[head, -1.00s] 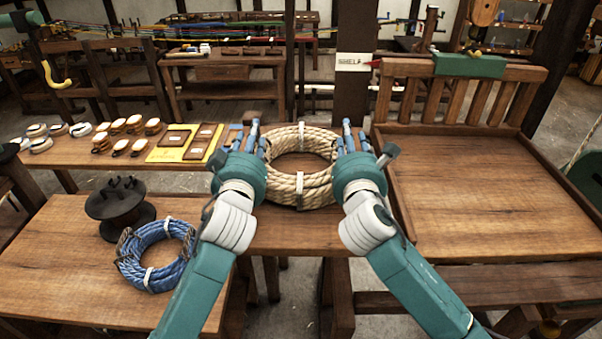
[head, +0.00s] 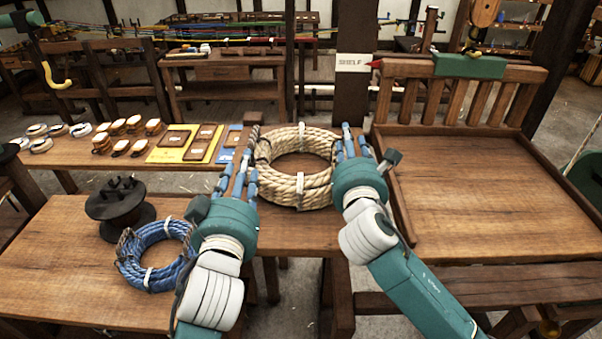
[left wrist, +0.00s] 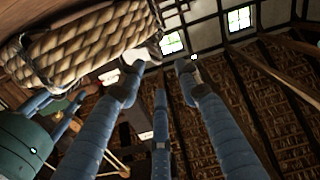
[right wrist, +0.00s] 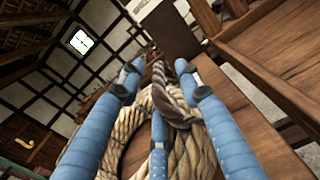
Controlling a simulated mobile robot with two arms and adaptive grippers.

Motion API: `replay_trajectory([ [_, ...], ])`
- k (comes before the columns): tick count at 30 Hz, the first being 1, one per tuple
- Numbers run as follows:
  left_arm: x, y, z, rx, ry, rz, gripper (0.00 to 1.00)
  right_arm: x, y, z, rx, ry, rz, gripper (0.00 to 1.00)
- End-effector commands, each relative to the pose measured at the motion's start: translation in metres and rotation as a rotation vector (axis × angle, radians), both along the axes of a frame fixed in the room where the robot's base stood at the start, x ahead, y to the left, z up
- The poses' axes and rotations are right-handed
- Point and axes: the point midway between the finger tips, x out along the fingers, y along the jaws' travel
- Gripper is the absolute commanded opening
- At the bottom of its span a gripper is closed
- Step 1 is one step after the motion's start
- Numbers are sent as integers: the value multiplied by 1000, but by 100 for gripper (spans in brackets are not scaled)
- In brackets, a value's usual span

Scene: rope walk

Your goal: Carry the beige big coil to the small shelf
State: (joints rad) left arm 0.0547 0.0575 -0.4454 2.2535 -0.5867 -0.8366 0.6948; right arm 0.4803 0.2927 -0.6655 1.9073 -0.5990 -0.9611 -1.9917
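The beige big coil (head: 300,186) lies flat on the middle wooden bench, bound with white and dark ties. My left gripper (head: 248,160) is at the coil's left side, fingers spread and empty. In the left wrist view the coil (left wrist: 85,45) is at upper left, close to one fingertip, with nothing between the fingers. My right gripper (head: 350,140) is at the coil's right edge. In the right wrist view its fingers stand apart on both sides of a dark-tied part of the coil (right wrist: 190,150); contact is unclear. A sign reading SHELF (head: 352,62) with a red pointer hangs behind.
A blue coil (head: 150,275) and a dark spool (head: 120,208) are on the left bench. Small blocks and cards (head: 183,140) lie behind them. A railed wooden surface (head: 485,200) at right is bare. A green item (head: 469,66) lies over its back rail.

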Motion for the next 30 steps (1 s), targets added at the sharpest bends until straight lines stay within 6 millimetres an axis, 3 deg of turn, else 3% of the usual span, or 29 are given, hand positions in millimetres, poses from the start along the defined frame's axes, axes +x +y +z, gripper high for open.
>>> replay_trajectory([
  [9,0,0,0,0,0,-1,34,-68,2,-1,0,2,2,34],
  [15,1,0,0,0,0,-1,34,-96,3,0,0,1,2,34],
  [30,1,0,0,0,0,-1,34,-103,3,0,0,0,0,34],
])
